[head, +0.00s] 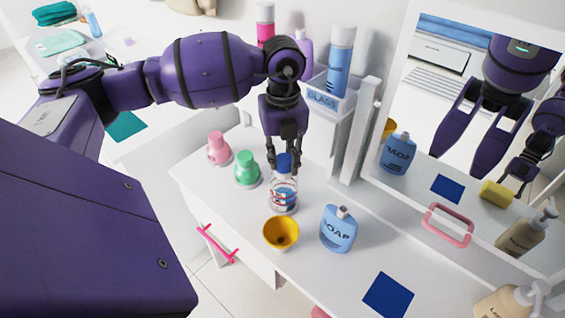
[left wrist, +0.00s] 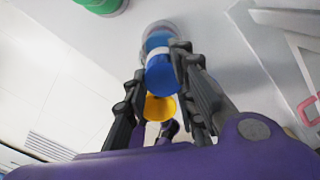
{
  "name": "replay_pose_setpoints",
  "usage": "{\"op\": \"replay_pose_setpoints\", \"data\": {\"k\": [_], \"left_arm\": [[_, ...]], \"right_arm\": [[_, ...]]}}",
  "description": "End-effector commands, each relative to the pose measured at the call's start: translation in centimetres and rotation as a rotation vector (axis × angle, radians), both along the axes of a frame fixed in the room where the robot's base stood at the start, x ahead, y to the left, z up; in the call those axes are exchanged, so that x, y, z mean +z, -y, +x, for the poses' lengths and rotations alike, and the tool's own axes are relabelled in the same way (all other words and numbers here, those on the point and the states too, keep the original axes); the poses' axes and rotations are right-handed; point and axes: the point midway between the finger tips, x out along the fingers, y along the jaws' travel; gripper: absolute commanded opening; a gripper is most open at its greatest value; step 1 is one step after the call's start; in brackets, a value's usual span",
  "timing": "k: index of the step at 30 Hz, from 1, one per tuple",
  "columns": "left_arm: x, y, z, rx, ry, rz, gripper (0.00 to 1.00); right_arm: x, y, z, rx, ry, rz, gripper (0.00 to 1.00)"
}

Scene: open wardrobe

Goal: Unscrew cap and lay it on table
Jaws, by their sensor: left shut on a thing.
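In the head view, a clear bottle with red and blue bands (head: 284,197) stands upright on the white table (head: 235,205). My left gripper (head: 284,165) points down from above and is shut on the bottle's blue cap (head: 284,160). The cap is directly over the bottle's neck; I cannot tell whether it is loose. In the left wrist view, the blue cap (left wrist: 160,72) is between the two fingers of the left gripper (left wrist: 165,85). My right gripper is not directly in view.
A yellow cup (head: 281,234) and a blue soap bottle (head: 339,229) stand close in front of the bottle. Pink (head: 218,149) and green (head: 246,168) bottles stand left. A dark blue square (head: 388,294) lies front right. A mirror (head: 430,185) and GLASS box (head: 330,98) stand behind.

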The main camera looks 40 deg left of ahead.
Motion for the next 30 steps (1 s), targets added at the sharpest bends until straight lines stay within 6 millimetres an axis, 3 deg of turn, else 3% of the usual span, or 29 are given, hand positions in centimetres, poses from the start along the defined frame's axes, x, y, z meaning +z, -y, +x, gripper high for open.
{"op": "replay_pose_setpoints", "data": {"k": [9, 10, 14, 30], "left_arm": [[0.12, 0.51, 0.31, 0.024, 0.012, -0.014, 0.0], [0.13, 0.5, 0.32, 0.024, 0.012, -0.013, 0.28], [0.12, 0.41, 0.28, 0.024, 0.011, -0.01, 0.45], [0.06, 0.08, 0.18, 0.025, 0.007, -0.003, 0.5]], "right_arm": [[0.14, 0.0, 0.08, 0.0, 0.002, 0.0, 0.4], [0.14, 0.0, 0.08, 0.0, 0.002, 0.0, 0.4], [0.13, 0.02, 0.01, 0.0, 0.001, 0.0, 0.4], [0.07, 0.07, -0.27, -0.002, -0.004, -0.001, 0.4]]}}
